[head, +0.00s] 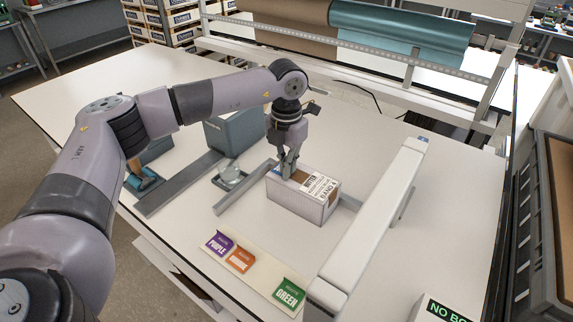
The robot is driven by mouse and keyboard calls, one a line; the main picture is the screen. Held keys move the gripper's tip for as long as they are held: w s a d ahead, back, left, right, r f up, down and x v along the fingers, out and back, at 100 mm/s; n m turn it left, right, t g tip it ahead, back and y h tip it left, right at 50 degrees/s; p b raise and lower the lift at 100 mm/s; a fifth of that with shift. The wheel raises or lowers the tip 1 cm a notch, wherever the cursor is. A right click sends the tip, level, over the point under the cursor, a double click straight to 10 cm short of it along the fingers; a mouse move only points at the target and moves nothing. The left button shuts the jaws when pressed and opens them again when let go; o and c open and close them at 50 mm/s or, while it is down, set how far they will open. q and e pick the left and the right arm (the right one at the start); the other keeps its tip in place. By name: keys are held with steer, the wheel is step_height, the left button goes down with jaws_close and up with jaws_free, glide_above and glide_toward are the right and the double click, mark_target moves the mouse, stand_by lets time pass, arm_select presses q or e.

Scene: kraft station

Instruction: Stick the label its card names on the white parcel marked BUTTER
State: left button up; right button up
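The white parcel (300,206) stands in the middle of the table. Its top has a white panel (320,186) with black print that reads BUTTER and more words that I cannot read surely, beside a brown strip. My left gripper (287,176) points down at the parcel's far left top end, its fingertips close together at the surface. A small blue patch (276,169) shows beside the fingers; I cannot tell if it is stuck down or touching them. A pale strip holds a purple label (218,244), an orange label (240,261) and a green label (288,294), with a gap before the green. My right gripper is out of view.
A long white beam (376,215) stands right of the parcel. Grey rails (245,188), a clear round object (231,176) on a small tray and a grey box (235,131) lie to its left. A grey crate (545,215) is at far right. The table's far left is clear.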

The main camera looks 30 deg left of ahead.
arm_select(q)
steer(key=o, duration=0.5)
steer(key=shift+r+p, duration=1.3)
steer(key=shift+r, duration=0.95)
